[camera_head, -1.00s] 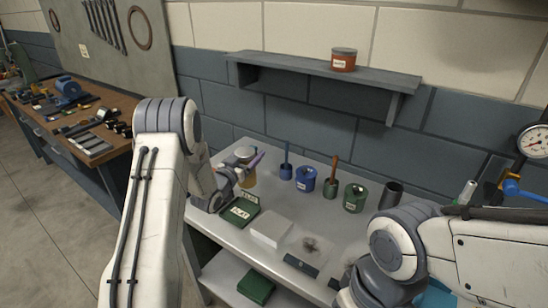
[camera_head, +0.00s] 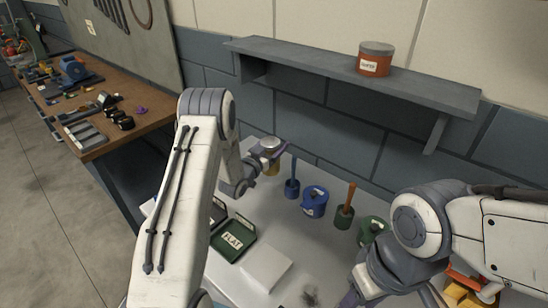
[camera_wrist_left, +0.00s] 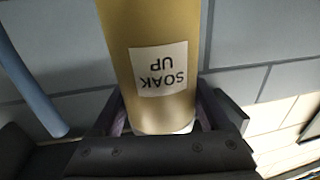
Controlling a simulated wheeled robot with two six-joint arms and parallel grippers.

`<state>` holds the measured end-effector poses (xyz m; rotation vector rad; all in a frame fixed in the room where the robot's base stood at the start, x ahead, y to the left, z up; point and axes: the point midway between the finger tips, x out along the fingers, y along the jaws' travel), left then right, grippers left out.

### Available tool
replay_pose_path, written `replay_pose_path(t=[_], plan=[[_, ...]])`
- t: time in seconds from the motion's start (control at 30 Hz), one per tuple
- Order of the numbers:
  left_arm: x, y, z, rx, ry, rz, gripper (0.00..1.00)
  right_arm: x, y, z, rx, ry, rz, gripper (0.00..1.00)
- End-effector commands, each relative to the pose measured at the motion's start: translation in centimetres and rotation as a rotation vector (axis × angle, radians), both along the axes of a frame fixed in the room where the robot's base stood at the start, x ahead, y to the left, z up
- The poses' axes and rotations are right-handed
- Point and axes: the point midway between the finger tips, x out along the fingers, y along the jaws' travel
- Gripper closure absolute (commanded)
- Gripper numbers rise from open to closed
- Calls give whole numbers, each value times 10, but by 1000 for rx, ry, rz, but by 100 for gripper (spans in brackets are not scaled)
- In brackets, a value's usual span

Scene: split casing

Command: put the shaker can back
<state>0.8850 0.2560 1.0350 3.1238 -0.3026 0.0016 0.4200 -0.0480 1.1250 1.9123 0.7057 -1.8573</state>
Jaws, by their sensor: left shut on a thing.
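The shaker can (camera_head: 271,168) is a yellow cylinder with a grey top, near the back left of the grey bench. In the left wrist view the can (camera_wrist_left: 155,110) fills the middle, with a white label that reads SOAK UP upside down. My left gripper (camera_head: 268,153) is shut around it; its purple fingers (camera_wrist_left: 160,118) stand on both sides of the can. Whether the can's base touches the bench is hard to tell. My right gripper (camera_head: 350,297) is only partly seen at the bottom, mostly hidden by its own arm, and its jaws do not show clearly.
A wall shelf (camera_head: 340,76) holds an orange tin (camera_head: 375,62). Right of the can stand a blue pot with a handle (camera_head: 292,188), a blue pot (camera_head: 314,202), a green pot with a wooden handle (camera_head: 344,217) and a green pot (camera_head: 374,230). A green FLAT tray (camera_head: 234,240) and a white block (camera_head: 265,268) lie in front.

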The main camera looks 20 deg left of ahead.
Motion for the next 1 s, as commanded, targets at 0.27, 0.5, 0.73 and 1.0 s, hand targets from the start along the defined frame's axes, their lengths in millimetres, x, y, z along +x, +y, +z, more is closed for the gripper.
replay_pose_path(t=[0.27,0.5,0.73,1.0], plan=[[-1,3,-28,0,-1,3,100,0,0,9,0,0,-1,50],[0,3,-49,1,-4,4,100,0,0,13,0,0,-1,50],[0,3,-50,1,-5,4,100,0,0,12,0,0,-1,50],[-1,3,-53,1,-1,3,0,0,0,9,0,0,-1,50]])
